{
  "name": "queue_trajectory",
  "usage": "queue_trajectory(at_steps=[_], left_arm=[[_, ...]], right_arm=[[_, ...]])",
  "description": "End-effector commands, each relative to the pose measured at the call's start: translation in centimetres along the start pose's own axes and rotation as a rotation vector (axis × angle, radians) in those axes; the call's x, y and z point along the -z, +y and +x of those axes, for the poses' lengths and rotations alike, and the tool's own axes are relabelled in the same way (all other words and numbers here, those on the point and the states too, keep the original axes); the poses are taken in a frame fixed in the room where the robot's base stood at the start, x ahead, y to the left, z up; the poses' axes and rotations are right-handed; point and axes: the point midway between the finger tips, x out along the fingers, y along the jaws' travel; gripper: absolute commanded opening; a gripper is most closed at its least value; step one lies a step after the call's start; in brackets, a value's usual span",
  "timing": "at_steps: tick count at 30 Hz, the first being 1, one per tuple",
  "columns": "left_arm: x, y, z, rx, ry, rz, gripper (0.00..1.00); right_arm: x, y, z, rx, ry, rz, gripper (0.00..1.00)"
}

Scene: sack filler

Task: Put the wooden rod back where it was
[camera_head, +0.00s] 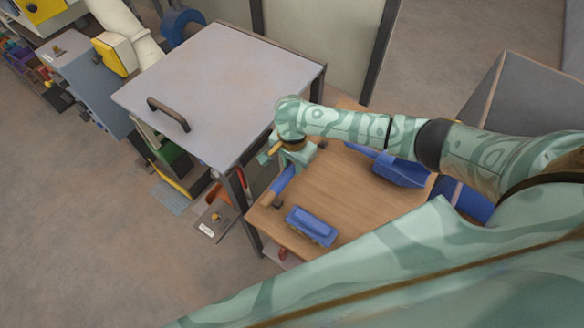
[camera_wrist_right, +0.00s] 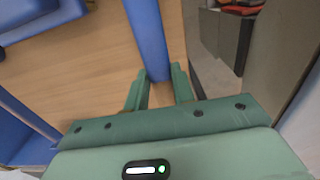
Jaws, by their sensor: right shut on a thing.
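My right gripper (camera_head: 281,157) is over the left edge of a wooden table. It is shut on what looks like the wooden rod. Only a short tan piece of the rod (camera_head: 273,149) shows beside the jaws. In the right wrist view a brown patch lies between the two green fingers (camera_wrist_right: 160,92). Most of the rod is hidden by the jaws and arm. My left gripper is out of view.
The wooden table (camera_head: 350,195) bears a blue-backed block (camera_head: 311,226) at the front and a blue tray-like thing (camera_head: 402,170) at the right. A grey-topped cabinet with a dark handle (camera_head: 215,85) stands close on the left. The table's middle is clear.

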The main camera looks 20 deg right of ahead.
Motion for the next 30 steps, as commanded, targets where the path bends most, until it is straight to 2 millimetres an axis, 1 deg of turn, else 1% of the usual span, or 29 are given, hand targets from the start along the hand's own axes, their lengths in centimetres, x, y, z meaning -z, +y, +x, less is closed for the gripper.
queue_trajectory(at_steps=[1,3,11,23,24,26,30], left_arm=[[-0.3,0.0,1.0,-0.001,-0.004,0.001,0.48],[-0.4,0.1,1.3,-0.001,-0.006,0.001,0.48],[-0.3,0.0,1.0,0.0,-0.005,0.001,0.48],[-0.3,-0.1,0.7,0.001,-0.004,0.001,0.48],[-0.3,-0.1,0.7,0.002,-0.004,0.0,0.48],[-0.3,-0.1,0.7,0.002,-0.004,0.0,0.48],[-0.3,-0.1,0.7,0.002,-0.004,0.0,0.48]], right_arm=[[-0.1,-0.1,1.5,-0.001,-0.002,-0.001,0.0],[-0.1,-0.1,2.2,-0.001,-0.001,-0.001,0.0],[-0.1,-0.1,2.0,0.002,0.0,-0.001,0.0],[-0.1,-0.1,3.1,0.001,-0.001,-0.002,0.0],[-0.1,-0.1,3.2,0.001,-0.001,-0.002,0.3],[-0.1,-0.1,3.2,0.001,-0.001,-0.002,0.47],[-0.1,-0.1,3.2,0.001,0.0,-0.002,0.47]])
